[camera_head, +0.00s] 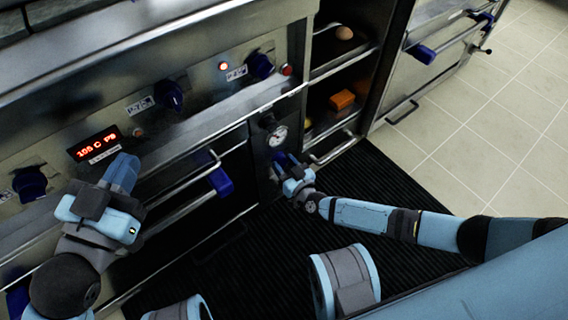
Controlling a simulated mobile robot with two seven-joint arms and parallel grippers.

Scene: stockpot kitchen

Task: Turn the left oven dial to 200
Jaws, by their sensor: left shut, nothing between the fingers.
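The oven front carries blue dials: one at the far left (30,183), one in the middle (168,95) and one at the right (260,65). I cannot tell which one the task calls the left oven dial. A red-lit display (96,143) between the far-left and middle dials seems to read about 155 C; the digits are slanted and small. My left gripper (124,168) is shut and empty, just below and right of the display, apart from the dials. My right gripper (281,160) is low by the round gauge (278,137); its jaws are too small to judge.
A blue-ended oven door handle (220,181) juts out right of my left gripper. Open shelves (340,65) at the right hold an orange block (342,99) and an egg-like item (344,33). A black ribbed mat (390,190) covers the floor, with pale tiles (480,125) beyond.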

